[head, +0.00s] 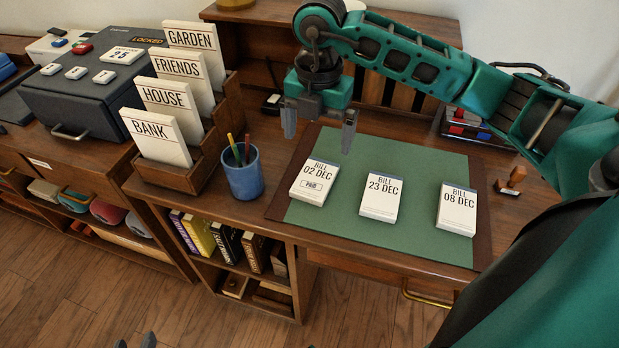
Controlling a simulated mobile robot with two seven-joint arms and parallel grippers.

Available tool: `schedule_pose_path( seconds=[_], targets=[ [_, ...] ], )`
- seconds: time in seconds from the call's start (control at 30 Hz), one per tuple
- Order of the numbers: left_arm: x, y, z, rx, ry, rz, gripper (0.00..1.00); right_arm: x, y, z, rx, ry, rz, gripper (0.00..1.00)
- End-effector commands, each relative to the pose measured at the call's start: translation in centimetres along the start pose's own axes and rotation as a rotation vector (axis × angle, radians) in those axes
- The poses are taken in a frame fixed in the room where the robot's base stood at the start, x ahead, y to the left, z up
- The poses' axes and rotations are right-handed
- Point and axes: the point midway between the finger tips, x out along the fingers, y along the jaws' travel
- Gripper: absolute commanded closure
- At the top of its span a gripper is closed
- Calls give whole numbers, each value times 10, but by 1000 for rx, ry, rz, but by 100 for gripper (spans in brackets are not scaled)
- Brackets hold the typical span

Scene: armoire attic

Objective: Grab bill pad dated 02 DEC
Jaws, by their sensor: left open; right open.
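The bill pad dated 02 DEC (314,180) lies at the left of the green desk mat (417,160). It is white with dark print and has a boxed mark on its lower part. The bill pad dated 23 DEC (381,197) lies in the middle of the mat, and the one dated 08 DEC (457,209) lies at the right. My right gripper (318,141) is open and empty, pointing down above the mat's far left corner, just beyond the 02 DEC pad.
A blue cup with pencils (243,178) stands left of the mat. A wooden rack (170,175) holds cards reading GARDEN, FRIENDS, HOUSE and BANK. A dark locked box (85,105) is further left. A stamp (515,177) stands right of the mat. Books fill a shelf below.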

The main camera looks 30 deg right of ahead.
Motion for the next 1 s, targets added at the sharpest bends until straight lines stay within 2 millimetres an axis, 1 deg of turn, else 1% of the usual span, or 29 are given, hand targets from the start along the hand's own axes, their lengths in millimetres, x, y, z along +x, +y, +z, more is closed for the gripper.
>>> schedule_pose_path(
  seconds=[0.03,0.13,0.23,0.47,0.73,0.83,1.0],
  targets=[
    [1,2,2,-2,-2,3,57,13,0,-1,0,3,-3,0],
    [2,4,3,-6,-3,6,57,30,0,-1,-1,4,-3,0],
    [2,4,3,-10,-2,7,57,41,0,-1,-2,3,0,0],
    [3,5,4,-15,-2,7,57,54,1,-3,-3,4,2,0],
    [6,5,8,-16,-5,9,57,93,0,-7,-3,5,0,0],
    [6,5,7,-16,-6,10,57,98,0,-6,-3,3,2,0],
    [5,5,2,-11,2,11,57,98,0,-6,-3,2,2,0]
  ],
)
